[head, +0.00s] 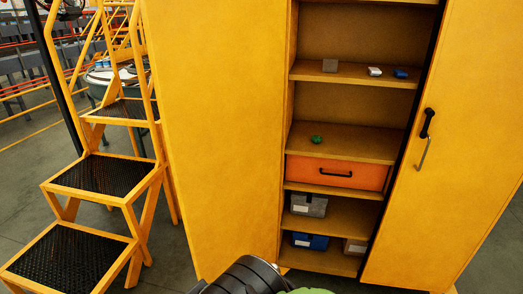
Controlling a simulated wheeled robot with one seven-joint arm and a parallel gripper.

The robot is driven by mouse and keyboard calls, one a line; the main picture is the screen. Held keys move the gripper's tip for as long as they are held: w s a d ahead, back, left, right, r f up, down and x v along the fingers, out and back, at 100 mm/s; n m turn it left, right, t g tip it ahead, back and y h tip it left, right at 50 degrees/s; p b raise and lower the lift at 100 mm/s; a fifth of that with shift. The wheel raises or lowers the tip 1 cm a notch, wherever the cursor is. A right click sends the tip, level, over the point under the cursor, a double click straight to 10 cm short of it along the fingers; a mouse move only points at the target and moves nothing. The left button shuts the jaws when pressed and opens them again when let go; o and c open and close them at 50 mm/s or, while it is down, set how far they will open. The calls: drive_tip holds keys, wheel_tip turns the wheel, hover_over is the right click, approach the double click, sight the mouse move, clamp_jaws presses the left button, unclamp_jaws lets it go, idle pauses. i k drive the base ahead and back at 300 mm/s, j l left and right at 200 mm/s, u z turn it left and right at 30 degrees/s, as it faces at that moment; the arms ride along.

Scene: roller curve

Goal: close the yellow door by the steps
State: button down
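The yellow door by the steps (215,130) is a tall plain panel left of the cabinet's opening. It stands open, and no handle shows on the face toward me. The yellow steps (60,210) with black treads stand just left of it. The cabinet's shelves (345,140) are exposed to the right of the door. A dark rounded part of my arm shows at the bottom centre, in front of the door's lower right. My gripper is not visible, so its fingers and any contact with the door cannot be seen.
The shelves hold an orange drawer (336,172), a green item (316,139), grey and blue boxes (310,242). Grey floor (178,265) shows between steps and door.

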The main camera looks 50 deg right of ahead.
sight(217, 66)
drive_tip(key=i+j+z, duration=0.2)
drive_tip(key=z, duration=0.2)
drive_tip(key=i+j+z, duration=0.25)
drive_tip(key=z, duration=0.15)
drive_tip(key=i+j+z, duration=0.15)
drive_tip(key=j+z, duration=0.25)
drive_tip(key=i+j+z, duration=0.1)
drive_tip(key=j+z, duration=1.15)
drive_tip(key=i+j+z, duration=0.1)
drive_tip(key=j+z, duration=0.2)
drive_tip(key=i+j+z, duration=0.1)
drive_tip(key=j+z, duration=0.25)
drive_tip(key=l, duration=0.1)
